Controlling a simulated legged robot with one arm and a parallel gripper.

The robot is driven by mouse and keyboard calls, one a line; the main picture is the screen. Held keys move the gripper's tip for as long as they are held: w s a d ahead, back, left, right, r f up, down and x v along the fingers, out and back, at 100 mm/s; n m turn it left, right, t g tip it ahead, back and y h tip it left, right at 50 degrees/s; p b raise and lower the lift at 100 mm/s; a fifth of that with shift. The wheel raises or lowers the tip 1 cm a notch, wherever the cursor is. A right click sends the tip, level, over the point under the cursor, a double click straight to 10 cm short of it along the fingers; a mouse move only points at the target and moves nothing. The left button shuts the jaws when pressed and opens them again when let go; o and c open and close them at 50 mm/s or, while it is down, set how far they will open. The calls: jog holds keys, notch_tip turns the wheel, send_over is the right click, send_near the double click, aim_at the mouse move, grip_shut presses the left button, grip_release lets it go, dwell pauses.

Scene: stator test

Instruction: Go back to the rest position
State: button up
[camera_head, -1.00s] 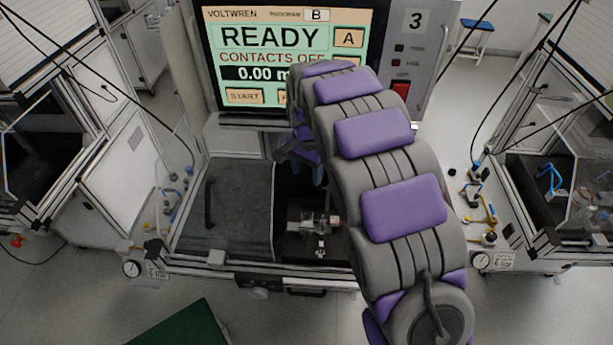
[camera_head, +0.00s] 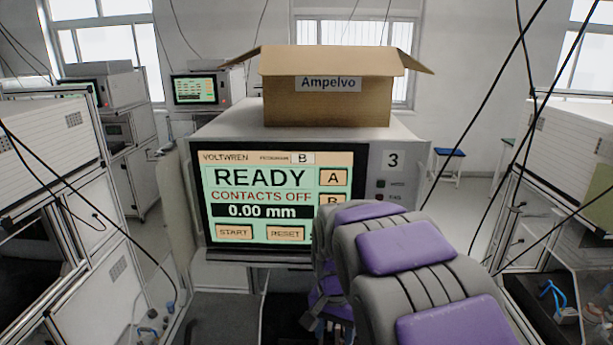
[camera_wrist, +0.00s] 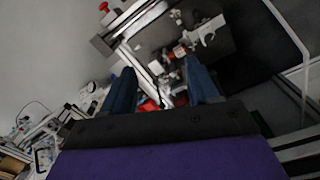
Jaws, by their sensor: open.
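My gripper shows in the wrist view (camera_wrist: 162,88) as two blue fingers spread apart, with nothing between them that I can see held. Below and beyond the fingers, a metal fixture with a small reddish part (camera_wrist: 180,50) sits on the dark bed of the test bench. In the head view my purple and grey arm reaches forward at the lower right, in front of the test machine (camera_head: 400,215). The gripper's fingertips are hidden or too small there. The machine's screen (camera_head: 270,180) reads READY, CONTACTS OFF, 0.00 mm, program B.
An open cardboard box (camera_head: 325,102) marked Ampelvo stands on top of the machine. Neighbouring benches stand at the left (camera_head: 50,150) and right (camera_head: 580,150). Black cables hang on both sides. A blue stool (camera_head: 448,153) is at the back right. A red knob (camera_wrist: 104,7) shows in the wrist view.

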jog(key=s+d+f+n+b, duration=0.1)
jog(key=s+d, duration=0.3)
jog(key=s, duration=1.1)
jog(key=s+d+f+n+g+b, duration=0.1)
jog(key=s+d+n, duration=0.3)
jog(key=s, duration=1.1)
jog(key=shift+s+d+b, duration=0.15)
jog(key=shift+b, duration=0.75)
